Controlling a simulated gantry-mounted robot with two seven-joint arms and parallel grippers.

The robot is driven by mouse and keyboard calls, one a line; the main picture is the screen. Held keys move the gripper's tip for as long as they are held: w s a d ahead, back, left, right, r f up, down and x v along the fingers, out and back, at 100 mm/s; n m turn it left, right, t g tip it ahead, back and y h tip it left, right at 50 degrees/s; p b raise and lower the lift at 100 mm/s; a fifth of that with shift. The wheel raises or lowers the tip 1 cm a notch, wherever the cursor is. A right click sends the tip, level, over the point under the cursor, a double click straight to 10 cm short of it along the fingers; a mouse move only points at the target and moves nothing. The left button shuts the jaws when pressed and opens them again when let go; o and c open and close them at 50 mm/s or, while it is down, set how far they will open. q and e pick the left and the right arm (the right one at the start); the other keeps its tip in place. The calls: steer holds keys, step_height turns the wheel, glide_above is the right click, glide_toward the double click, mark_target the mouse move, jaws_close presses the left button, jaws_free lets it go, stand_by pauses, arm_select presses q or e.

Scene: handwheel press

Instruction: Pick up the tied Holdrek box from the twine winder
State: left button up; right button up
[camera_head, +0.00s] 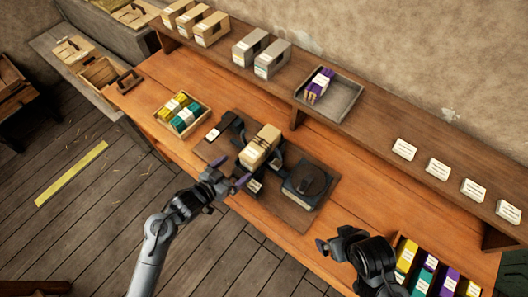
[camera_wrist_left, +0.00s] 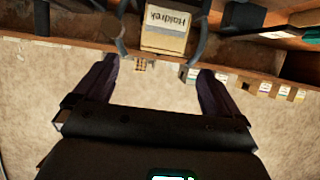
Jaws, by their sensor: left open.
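The Holdrek box (camera_head: 260,147) is tan and sits on the dark twine winder (camera_head: 279,166) in the middle of the bench in the head view. Any twine on it is too small to make out. My left gripper (camera_head: 231,174) is open and empty, just left of and in front of the box. In the left wrist view, the box (camera_wrist_left: 164,28) shows its cream label, upside down, beyond and between the spread fingers (camera_wrist_left: 156,68), apart from them. A dark curved part of the winder stands on each side of it. My right gripper (camera_head: 335,243) is by the bench's front edge; its fingers are unclear.
A dark boxy unit with a round top (camera_head: 306,184) stands right of the winder. A tray of coloured spools (camera_head: 183,113) is to the left, another (camera_head: 423,275) at front right. The shelf behind holds boxes (camera_head: 250,47), a grey tray (camera_head: 334,99) and white cards (camera_head: 438,168).

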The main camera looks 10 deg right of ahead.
mark_target(249, 156)
arm_select(q)
steer(key=x, duration=0.4)
steer(key=shift+w+d+r, duration=0.1)
steer(key=shift+w, duration=0.25)
steer(key=shift+x, duration=3.05)
steer(key=c, duration=0.9)
steer(key=shift+c, duration=0.9)
steer(key=shift+r, duration=0.1)
